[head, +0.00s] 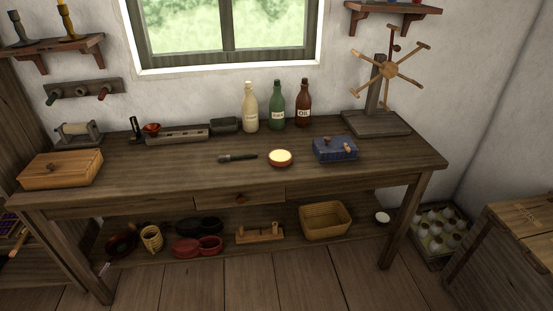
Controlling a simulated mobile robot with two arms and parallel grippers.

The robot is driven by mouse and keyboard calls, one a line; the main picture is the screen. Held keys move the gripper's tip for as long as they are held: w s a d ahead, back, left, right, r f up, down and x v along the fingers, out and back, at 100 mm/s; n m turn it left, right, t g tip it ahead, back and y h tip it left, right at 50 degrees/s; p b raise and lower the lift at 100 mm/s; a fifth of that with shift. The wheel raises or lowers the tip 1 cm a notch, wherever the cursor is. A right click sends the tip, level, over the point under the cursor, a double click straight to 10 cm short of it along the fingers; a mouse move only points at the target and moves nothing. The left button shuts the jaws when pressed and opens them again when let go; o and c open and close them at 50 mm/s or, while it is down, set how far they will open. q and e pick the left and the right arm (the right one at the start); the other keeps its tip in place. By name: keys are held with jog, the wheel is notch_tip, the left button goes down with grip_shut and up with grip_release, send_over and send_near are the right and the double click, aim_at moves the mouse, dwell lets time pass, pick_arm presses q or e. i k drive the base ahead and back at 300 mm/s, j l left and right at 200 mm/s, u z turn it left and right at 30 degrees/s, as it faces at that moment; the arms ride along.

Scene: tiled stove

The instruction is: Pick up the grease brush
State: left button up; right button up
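A small dark brush (238,157), which looks like the grease brush, lies flat on the wooden workbench (190,177) near the middle of its top. Its thicker end is at the left and its thin end points right. A small round dish with pale yellow contents (280,157) stands just right of it, apart from it. Neither of my grippers is in the head view.
Behind the brush stand three bottles (277,105). A blue box (335,149) and a wooden stand with spokes (388,70) are at the right, a wooden box (61,169) at the left. The bench top in front of the brush is clear.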

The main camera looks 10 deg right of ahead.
aim_at(222, 158)
jog(key=i+j, duration=0.35)
jog(key=i+j+z, duration=0.25)
jog(key=j+z, duration=0.25)
jog(key=i+j+z, duration=0.25)
jog(key=j+z, duration=0.25)
jog(key=j, duration=0.2)
